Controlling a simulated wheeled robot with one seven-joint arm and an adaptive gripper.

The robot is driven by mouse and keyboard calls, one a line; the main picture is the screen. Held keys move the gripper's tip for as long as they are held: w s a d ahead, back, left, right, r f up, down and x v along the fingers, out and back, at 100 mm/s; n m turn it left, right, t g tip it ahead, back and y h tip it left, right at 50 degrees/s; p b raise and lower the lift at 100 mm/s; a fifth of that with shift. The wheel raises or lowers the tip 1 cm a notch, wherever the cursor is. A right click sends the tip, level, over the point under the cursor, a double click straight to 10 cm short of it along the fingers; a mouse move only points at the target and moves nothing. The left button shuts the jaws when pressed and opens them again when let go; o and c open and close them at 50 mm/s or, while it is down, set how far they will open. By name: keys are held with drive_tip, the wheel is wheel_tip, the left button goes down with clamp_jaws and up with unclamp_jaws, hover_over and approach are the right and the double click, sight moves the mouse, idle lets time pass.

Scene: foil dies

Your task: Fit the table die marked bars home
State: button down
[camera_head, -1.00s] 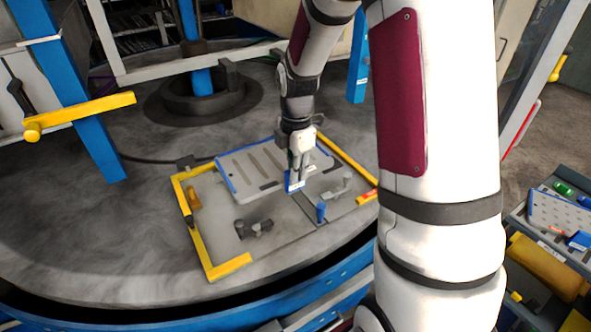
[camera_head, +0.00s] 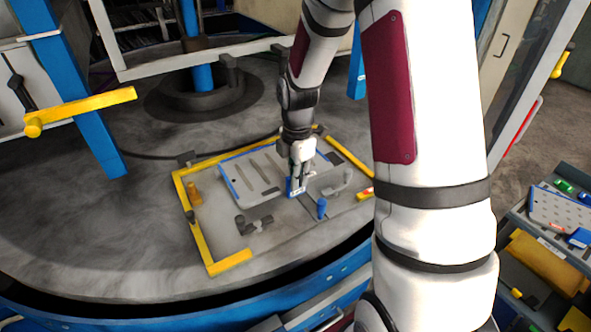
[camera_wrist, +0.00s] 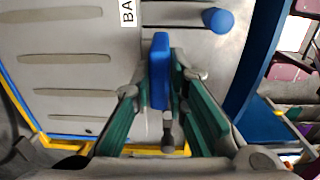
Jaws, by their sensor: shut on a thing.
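The die is a pale grey plate (camera_head: 238,190) with long dark slots and a blue edge strip. It lies over the yellow-edged fixture on the round table. In the wrist view the plate (camera_wrist: 50,75) shows its slots and a white label (camera_wrist: 127,12) reading "BA", cut off by the picture edge. My gripper (camera_head: 298,182) is shut on the die's blue grip (camera_head: 291,188) at its right front. In the wrist view my green-padded fingers (camera_wrist: 162,108) stand either side of the blue grip (camera_wrist: 160,60). Whether the plate is seated or raised, I cannot tell.
The fixture has a yellow border (camera_head: 196,235), an orange post (camera_head: 194,195), dark grey clamp pieces (camera_head: 250,226) and a blue post (camera_head: 321,208). A blue upright (camera_head: 95,125) with a yellow bar stands left. A cart (camera_head: 560,225) holds another plate at right.

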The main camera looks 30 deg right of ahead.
sight(296, 195)
drive_tip(key=shift+f, duration=1.05)
drive_tip(key=shift+p, duration=0.4)
idle(1.7)
drive_tip(key=shift+f, duration=1.55)
idle(0.5)
drive_tip(key=c, duration=1.5)
unclamp_jaws()
drive_tip(key=shift+f, duration=0.1)
drive_tip(key=shift+s, duration=0.1)
